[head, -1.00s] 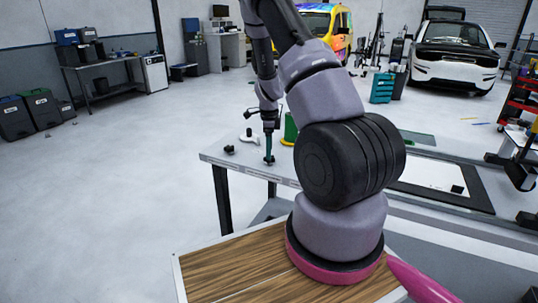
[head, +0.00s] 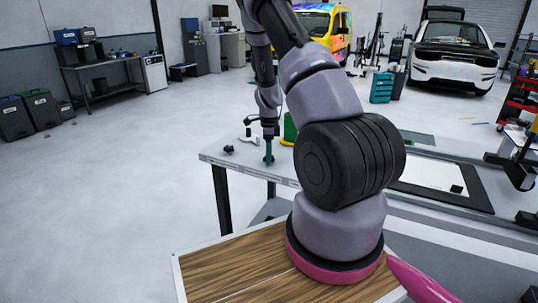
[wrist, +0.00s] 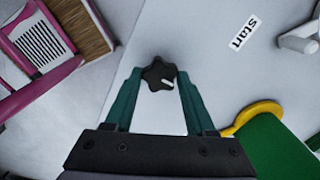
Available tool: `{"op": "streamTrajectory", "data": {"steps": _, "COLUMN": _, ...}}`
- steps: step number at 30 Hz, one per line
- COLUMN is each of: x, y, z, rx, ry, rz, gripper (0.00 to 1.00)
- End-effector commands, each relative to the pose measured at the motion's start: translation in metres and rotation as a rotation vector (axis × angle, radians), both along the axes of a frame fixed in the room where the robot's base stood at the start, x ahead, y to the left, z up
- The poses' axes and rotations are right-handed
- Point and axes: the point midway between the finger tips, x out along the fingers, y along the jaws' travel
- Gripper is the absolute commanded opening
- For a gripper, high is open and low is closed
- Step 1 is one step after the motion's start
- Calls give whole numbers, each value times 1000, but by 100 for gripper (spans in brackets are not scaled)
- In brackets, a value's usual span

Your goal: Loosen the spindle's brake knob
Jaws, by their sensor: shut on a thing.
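The brake knob (wrist: 155,70) is black and star-shaped with a small white mark, seen from above in the wrist view. My gripper (wrist: 159,80) has teal fingers, one on each side of the knob, and is shut on it. In the head view my gripper (head: 268,158) points down at the near left part of the work table, and the knob is hidden there by the fingers.
A small black object (head: 229,149) sits near the left corner of the table (head: 222,158). A white stand-like item (head: 248,138) is behind my gripper. A dark-framed white panel (head: 430,174) lies at the right.

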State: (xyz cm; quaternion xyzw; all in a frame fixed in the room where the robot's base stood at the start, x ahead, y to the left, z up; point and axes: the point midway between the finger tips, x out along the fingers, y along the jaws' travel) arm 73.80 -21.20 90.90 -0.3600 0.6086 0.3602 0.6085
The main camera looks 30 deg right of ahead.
Motion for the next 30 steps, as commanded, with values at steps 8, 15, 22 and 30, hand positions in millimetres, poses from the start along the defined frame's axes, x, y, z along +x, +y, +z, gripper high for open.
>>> {"op": "streamTrajectory", "data": {"steps": 8, "x": 0, "y": 0, "z": 0, "rx": 0, "ry": -1, "rz": 118, "gripper": 0}}
{"op": "streamTrajectory", "data": {"steps": 15, "x": 0, "y": 0, "z": 1, "rx": 0, "ry": -1, "rz": 322, "gripper": 0}}
{"op": "streamTrajectory", "data": {"steps": 22, "x": 1, "y": 0, "z": 1, "rx": -1, "ry": -2, "rz": 542, "gripper": 0}}
{"op": "streamTrajectory", "data": {"steps": 30, "x": 1, "y": -1, "z": 1, "rx": -1, "ry": -2, "rz": 798, "gripper": 0}}
